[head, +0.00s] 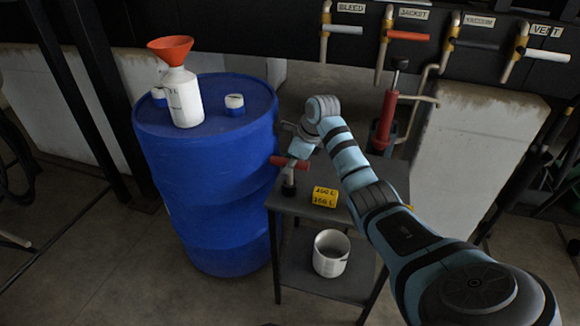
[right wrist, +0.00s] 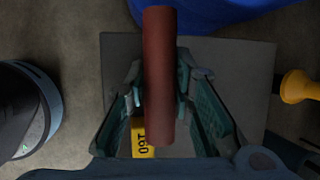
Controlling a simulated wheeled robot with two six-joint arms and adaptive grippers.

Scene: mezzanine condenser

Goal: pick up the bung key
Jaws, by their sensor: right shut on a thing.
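The bung key (head: 289,163) has a red crossbar handle on a grey shaft with a dark lower end. It is upright over the near left part of the small grey table (head: 338,220); I cannot tell whether its foot touches the top. My right gripper (head: 297,152) reaches down to it from above and is shut on the handle. My left gripper is not in view.
A blue drum (head: 205,205) stands left of the table, with a white bottle (head: 184,97) and orange funnel (head: 170,48) on it. A yellow block (head: 324,196) is right of the key. A red pump (head: 386,115) stands behind. A white pot (head: 331,253) sits on the lower shelf.

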